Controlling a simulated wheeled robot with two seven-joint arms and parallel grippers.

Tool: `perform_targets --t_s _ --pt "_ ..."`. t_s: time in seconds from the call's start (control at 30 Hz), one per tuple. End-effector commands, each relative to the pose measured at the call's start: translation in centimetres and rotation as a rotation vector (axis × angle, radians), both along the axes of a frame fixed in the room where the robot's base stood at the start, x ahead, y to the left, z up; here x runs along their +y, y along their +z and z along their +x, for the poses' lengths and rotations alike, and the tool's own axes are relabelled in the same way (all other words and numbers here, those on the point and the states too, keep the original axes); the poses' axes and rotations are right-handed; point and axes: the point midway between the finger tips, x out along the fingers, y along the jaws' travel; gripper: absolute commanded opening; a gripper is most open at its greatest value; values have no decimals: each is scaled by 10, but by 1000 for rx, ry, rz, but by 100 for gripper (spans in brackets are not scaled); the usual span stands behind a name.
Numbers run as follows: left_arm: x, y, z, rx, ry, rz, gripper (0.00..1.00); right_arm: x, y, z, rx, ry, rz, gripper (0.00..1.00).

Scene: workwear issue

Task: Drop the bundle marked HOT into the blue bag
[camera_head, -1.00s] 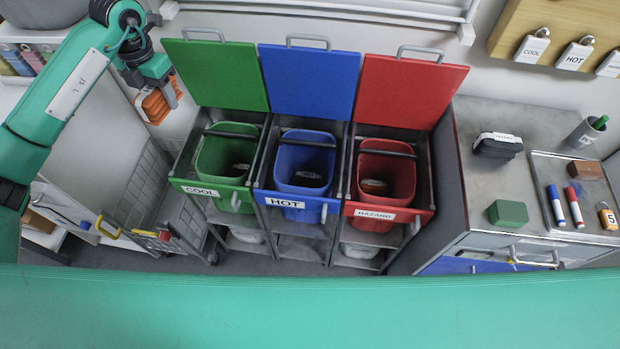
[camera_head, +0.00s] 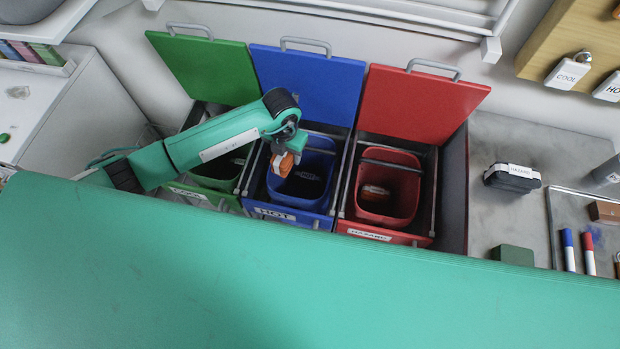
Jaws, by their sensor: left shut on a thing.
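My left gripper (camera_head: 288,157) is shut on an orange bundle (camera_head: 284,166), whose label cannot be read from here. It holds the bundle over the left part of the open blue bag (camera_head: 319,158). The blue bag sits in the middle bin, whose front is labelled HOT, and a small pale item lies inside it. How high the bundle is above the rim is hard to tell. My right gripper is not in view.
A green bag (camera_head: 215,179) stands left, partly behind my left arm, and a red bag (camera_head: 387,205) right. Their raised lids are behind. On the right counter are a dark bundle labelled HAZARD (camera_head: 512,178), a green block (camera_head: 513,255) and a tray with markers.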

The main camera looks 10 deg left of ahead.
Motion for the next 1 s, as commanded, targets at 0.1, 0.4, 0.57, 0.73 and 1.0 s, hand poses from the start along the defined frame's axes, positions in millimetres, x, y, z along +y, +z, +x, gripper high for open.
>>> perform_targets --t_s 0.1,0.4,0.57,0.73,1.0 --pt "-9 -8 -7 -2 0 -6 22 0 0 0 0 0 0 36" --pt "-11 -28 -9 -3 1 -6 22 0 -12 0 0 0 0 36" --pt "-11 -47 -9 -1 1 -7 22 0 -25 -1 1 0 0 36" --pt "-11 -66 -9 -3 1 -6 22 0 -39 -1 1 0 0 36" --pt "-11 -72 -9 -4 1 -6 22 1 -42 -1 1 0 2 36"
